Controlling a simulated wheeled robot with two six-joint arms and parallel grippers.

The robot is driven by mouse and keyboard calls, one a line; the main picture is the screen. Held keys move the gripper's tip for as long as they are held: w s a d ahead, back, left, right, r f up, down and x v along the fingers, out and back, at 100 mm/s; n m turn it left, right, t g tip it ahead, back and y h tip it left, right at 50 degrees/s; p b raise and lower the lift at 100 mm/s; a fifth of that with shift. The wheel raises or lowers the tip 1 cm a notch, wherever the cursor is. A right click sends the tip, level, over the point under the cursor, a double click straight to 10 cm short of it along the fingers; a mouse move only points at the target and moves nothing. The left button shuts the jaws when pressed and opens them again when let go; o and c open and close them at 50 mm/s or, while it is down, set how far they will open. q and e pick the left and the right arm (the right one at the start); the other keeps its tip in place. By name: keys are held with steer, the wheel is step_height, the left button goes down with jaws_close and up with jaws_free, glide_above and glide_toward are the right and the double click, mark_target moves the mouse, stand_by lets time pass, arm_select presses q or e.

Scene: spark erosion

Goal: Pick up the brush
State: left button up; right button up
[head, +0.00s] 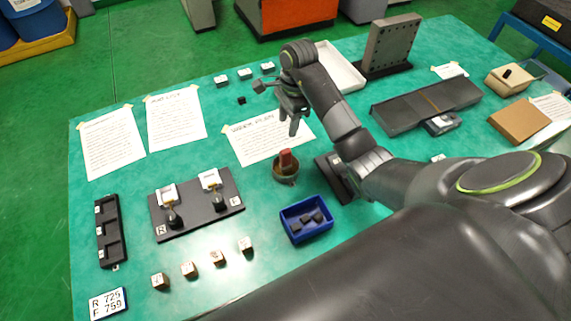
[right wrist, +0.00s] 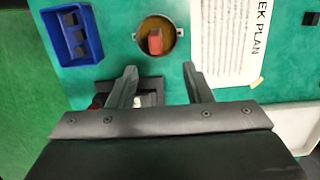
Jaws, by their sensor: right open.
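A red piece (head: 287,160), which looks like the brush's handle, stands in a round pot (head: 285,176) near the middle of the table. Its lower part is hidden inside the pot. In the right wrist view the red piece (right wrist: 155,41) shows in the pot (right wrist: 172,53), just beyond the fingertips and roughly between them. My right gripper (head: 293,120) is open and empty, raised above the table behind the pot in the head view. Its two spread fingers also show in the right wrist view (right wrist: 161,72). My left gripper is out of view.
A blue bin (head: 307,219) with dark pieces stands in front of the pot. A written sheet (head: 262,140) lies behind it. A black holder (head: 197,205) with two upright pieces is at left. Several small blocks (head: 189,269) line the front. My right arm covers part of the table.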

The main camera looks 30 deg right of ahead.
mark_target(286, 150)
steer(key=f+b, duration=0.2)
steer(key=f, duration=0.1)
steer(key=f+b, duration=0.3)
steer(key=a+f+b, duration=0.1)
steer(key=f+b, duration=0.2)
steer(key=shift+f, duration=0.2)
steer(key=shift+s+f+b, duration=0.2)
steer(key=shift+f+b, duration=0.35)
steer(key=f, duration=0.1)
steer(key=f+p, duration=0.1)
steer(key=shift+s+a+f, duration=0.2)
steer(key=shift+f, duration=0.45)
steer(key=shift+c, duration=0.4)
jaws_close()
